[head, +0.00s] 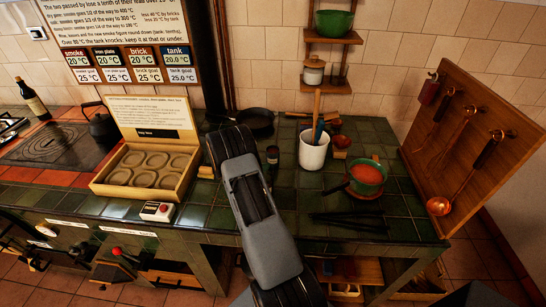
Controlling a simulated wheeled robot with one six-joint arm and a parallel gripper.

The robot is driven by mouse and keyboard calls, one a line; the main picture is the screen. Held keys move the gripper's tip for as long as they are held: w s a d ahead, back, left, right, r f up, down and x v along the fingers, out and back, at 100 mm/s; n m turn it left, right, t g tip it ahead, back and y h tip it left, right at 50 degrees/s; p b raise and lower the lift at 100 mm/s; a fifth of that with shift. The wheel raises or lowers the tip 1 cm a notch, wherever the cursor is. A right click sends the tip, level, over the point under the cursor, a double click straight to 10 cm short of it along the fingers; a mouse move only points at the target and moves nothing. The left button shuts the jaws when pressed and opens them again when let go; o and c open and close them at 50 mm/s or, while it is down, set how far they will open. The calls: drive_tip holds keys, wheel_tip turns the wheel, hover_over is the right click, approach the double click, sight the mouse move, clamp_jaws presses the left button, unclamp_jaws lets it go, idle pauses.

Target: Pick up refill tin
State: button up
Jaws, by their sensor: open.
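I cannot pick out the refill tin with certainty. A small dark cylinder (272,156), tin-like, stands on the green tiled counter (215,217) just right of my arm; its label is too small to read. A small red object (341,142) sits farther right, behind the green pan. My grey and black arm reaches up from the bottom middle over the counter. My gripper's fingers do not show; the arm's far end, left of the dark cylinder, hides what lies behind it.
An open wooden box (145,170) with round hollows stands left of my arm. Right are a white crock (313,153) with utensils, a green pan (367,175) of red food, dark bars (345,220) and a tilted board (470,135) with a copper ladle (440,205).

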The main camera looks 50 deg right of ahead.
sight(268, 160)
drive_tip(key=shift+p+x, duration=0.9)
drive_tip(key=shift+x, duration=1.85)
drive_tip(key=shift+s, duration=0.15)
drive_tip(key=shift+c, duration=0.2)
drive_tip(key=shift+r, duration=0.1)
drive_tip(key=c, duration=0.7)
drive_tip(key=shift+c, duration=0.2)
drive_tip(key=shift+r, duration=0.15)
